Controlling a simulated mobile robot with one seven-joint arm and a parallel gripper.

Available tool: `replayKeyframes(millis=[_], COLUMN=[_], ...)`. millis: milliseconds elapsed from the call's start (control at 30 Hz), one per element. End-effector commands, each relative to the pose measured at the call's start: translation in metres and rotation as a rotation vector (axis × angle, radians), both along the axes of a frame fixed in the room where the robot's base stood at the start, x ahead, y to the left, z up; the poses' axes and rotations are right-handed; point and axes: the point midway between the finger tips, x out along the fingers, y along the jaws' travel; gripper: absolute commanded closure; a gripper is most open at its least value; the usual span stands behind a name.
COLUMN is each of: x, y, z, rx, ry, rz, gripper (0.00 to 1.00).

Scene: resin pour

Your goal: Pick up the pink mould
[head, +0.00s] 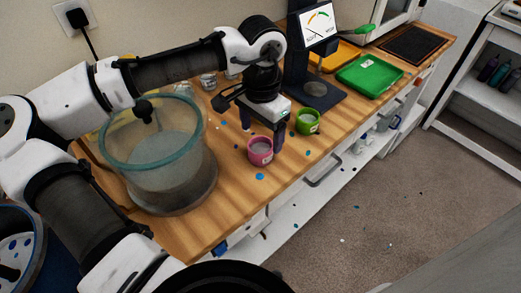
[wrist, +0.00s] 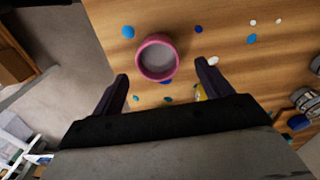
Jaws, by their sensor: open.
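The pink mould (head: 260,152) is a small round cup with a grey fill, standing upright on the wooden worktop near its front edge. In the wrist view the pink mould (wrist: 157,58) lies a little beyond the fingertips, roughly centred between them. My gripper (head: 264,133) is open above and just behind the mould in the head view. In the wrist view the two dark fingers of my gripper (wrist: 163,77) are spread apart with nothing between them. I cannot tell the exact height of the fingertips over the worktop.
A green mould (head: 307,122) stands close to the right of the pink one. A large glass vessel (head: 155,165) stands to the left. A dark stand with a gauge screen (head: 318,22) and a green tray (head: 369,75) are behind right. Blue drops dot the wooden worktop (head: 215,222).

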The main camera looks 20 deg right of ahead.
Motion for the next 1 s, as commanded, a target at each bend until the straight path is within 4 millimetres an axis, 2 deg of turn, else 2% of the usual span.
replayKeyframes(millis=[167, 433, 733, 1000], x=[-0.002, -0.004, -0.004, -0.004], y=[0.002, 0.004, 0.004, 0.004], z=[-0.011, -0.048, -0.055, -0.055], rx=[0.002, 0.000, -0.001, -0.001], ry=[-0.001, -0.001, -0.002, -0.002], rz=[0.000, 0.000, 0.000, 0.000], gripper=[0.22, 0.22, 0.22, 0.56])
